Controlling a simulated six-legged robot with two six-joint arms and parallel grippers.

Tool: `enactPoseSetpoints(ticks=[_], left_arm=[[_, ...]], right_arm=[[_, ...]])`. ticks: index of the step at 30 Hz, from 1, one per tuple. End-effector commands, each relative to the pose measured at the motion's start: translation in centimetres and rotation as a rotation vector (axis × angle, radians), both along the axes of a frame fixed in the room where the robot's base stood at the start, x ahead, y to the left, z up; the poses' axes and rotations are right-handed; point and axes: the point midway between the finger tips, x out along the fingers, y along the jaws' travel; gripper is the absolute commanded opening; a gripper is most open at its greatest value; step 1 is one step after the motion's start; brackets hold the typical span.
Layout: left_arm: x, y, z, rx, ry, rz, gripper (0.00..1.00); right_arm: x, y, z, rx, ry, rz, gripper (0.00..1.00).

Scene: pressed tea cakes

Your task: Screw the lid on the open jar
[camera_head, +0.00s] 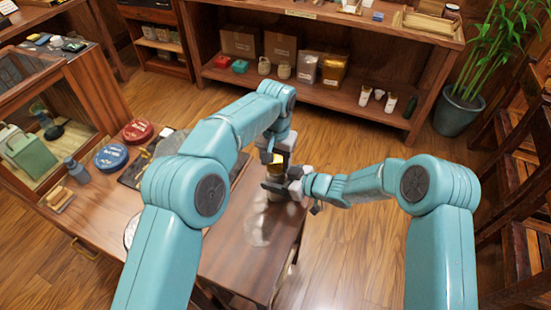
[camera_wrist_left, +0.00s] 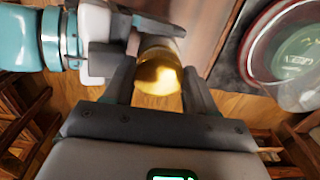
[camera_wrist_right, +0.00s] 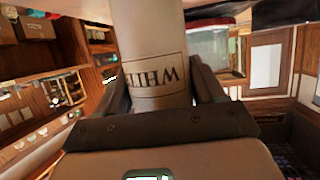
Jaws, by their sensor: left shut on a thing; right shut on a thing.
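A pale jar (camera_wrist_right: 155,60) with a label reading "WHITE" fills the space between the fingers of my right gripper (camera_wrist_right: 158,92) in the right wrist view. In the head view my right gripper (camera_head: 291,183) is shut around the jar above the table's right end. A shiny gold lid (camera_wrist_left: 158,75) is between the fingers of my left gripper (camera_wrist_left: 158,88). In the head view my left gripper (camera_head: 277,150) comes from above, and the lid (camera_head: 275,158) is over the jar's top. The fingers hide the jar's rim, so I cannot tell whether the lid touches it.
The brown table (camera_head: 240,245) has bare room in front. To the left are a red tin (camera_head: 138,131), a blue tin (camera_head: 111,157) and a small blue-grey bottle (camera_head: 76,169). A glass display case (camera_head: 50,110) stands at left. A shelf (camera_head: 330,95) is behind.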

Motion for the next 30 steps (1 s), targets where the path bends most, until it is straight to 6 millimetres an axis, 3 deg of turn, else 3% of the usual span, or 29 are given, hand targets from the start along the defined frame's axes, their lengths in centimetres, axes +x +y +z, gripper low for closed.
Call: enactPoseSetpoints(ticks=[12,28,29,30], left_arm=[[-0.3,-0.31,-0.95,0.005,0.002,-0.003,0.24],[-0.39,-0.42,-0.69,0.005,0.008,-0.005,0.24],[-0.41,-0.41,-0.73,0.006,0.008,-0.005,0.66],[-0.41,-0.42,-0.71,0.006,0.008,-0.005,0.79]], right_arm=[[0.04,0.03,0.01,-0.001,-0.001,-0.001,0.13],[0.06,0.04,0.04,-0.001,-0.001,-0.001,0.13],[0.06,0.05,0.02,-0.001,-0.001,-0.001,0.0],[0.07,0.04,0.02,-0.001,-0.001,-0.001,0.0]])
